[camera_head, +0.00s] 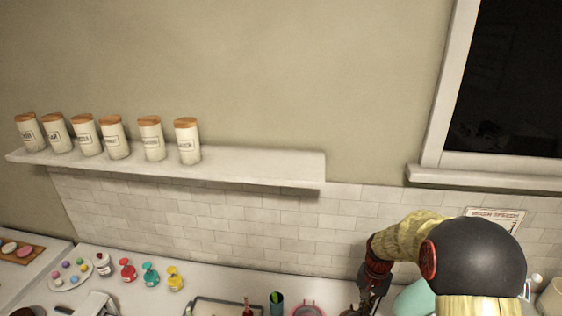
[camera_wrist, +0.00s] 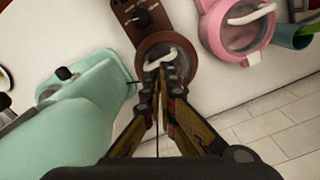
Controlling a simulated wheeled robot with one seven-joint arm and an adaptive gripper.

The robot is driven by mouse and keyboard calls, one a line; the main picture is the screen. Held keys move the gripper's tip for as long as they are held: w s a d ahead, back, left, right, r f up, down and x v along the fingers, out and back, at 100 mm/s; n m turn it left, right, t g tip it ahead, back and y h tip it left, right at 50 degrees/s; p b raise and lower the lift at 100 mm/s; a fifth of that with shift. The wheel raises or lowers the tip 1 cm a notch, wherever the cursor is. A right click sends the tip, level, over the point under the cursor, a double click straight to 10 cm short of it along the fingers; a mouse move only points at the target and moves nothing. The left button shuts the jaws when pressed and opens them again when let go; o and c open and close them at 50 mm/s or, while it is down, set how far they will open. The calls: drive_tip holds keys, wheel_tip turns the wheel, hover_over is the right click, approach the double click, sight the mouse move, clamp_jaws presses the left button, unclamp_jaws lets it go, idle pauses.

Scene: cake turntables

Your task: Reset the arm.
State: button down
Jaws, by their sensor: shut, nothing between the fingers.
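My arm reaches in from the lower right of the head view and bends down to my gripper (camera_head: 368,300), low against the tiled wall above the counter. In the wrist view my gripper (camera_wrist: 160,75) is shut, its fingertips together with nothing seen between them. The tips overlap a brown device (camera_wrist: 143,18) with a black knob and a round, ring-like part. I cannot tell whether they touch it.
A mint-green appliance (camera_wrist: 85,110) stands close left of my fingers, and a pink appliance (camera_wrist: 240,35) lies to the right. A wall shelf (camera_head: 255,168) holds several jars. Coloured bottles (camera_head: 150,274) stand on the counter. The wall above the shelf is clear.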

drive_tip(key=s+a+r+n+t+b, duration=0.2)
drive_tip(key=s+a+b, duration=0.1)
drive_tip(key=s+b, duration=0.4)
drive_tip(key=s+a+r+n+t+b, duration=0.2)
drive_tip(key=s+a+n+b, duration=0.1)
drive_tip(key=s+b, duration=0.5)
drive_tip(key=s+a+r+n+t+b, duration=0.1)
drive_tip(key=s+a+r+n+b, duration=0.1)
drive_tip(key=s+a+b, duration=0.3)
drive_tip(key=s+b, duration=0.3)
drive_tip(key=s, duration=0.2)
drive_tip(key=shift+t, duration=0.4)
